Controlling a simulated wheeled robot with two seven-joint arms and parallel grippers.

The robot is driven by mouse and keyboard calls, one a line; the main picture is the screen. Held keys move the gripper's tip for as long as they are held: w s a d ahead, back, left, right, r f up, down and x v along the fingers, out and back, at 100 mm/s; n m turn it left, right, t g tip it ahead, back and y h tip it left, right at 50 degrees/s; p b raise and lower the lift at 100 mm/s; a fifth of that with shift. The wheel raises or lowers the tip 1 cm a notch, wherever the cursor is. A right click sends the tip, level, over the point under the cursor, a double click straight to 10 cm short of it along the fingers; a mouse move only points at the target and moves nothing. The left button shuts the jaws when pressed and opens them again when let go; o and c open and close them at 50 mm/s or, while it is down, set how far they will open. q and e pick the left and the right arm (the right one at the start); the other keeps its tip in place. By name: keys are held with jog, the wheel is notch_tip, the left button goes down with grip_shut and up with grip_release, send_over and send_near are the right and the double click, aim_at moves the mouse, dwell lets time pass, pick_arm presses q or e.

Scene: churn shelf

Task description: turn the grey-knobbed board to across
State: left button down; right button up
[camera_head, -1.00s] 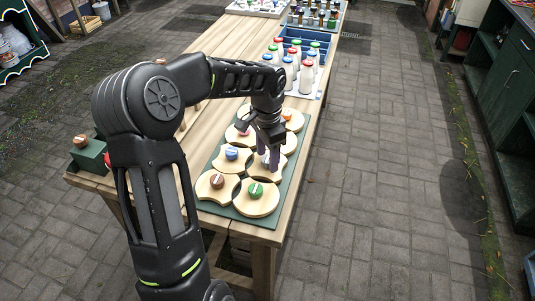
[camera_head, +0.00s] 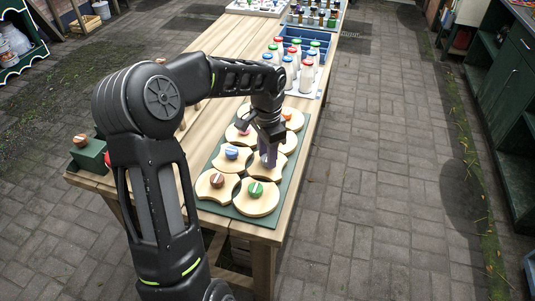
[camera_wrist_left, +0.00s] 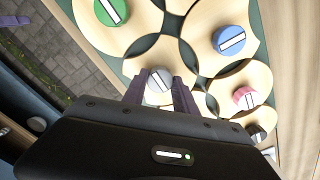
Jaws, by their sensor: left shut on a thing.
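The grey-knobbed board (camera_head: 281,167) is a round-edged wooden piece on the green mat (camera_head: 214,204), in the right column behind the green-knobbed board. Its grey knob (camera_wrist_left: 158,84) shows in the left wrist view between my fingers. My left gripper (camera_head: 268,161) points down over this board and is shut on the grey knob; it also shows in the left wrist view (camera_wrist_left: 160,90). The fingers hide the knob in the head view and cover part of its stripe in the wrist view. My right gripper is in neither view.
Boards with green (camera_head: 255,189), brown (camera_head: 217,180), blue (camera_head: 232,153) and red knobs sit close around it. White bottles with coloured caps (camera_head: 290,68) stand farther back by a blue crate (camera_head: 318,49). A green block (camera_head: 90,157) sits at the table's left edge.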

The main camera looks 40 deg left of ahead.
pick_arm(q)
jog(key=shift+n, duration=0.5)
jog(key=n+b, duration=0.1)
jog(key=n, duration=0.2)
jog(key=shift+w+n+b, duration=0.1)
jog(key=shift+n+b, duration=0.2)
jog(key=shift+b, duration=0.05)
jog(key=n+b, duration=0.1)
jog(key=n, duration=0.3)
jog(key=shift+n, duration=0.3)
jog(key=n, duration=0.8)
jog(key=shift+n, duration=0.4)
jog(key=c, duration=1)
grip_release()
jog(key=shift+o, duration=0.2)
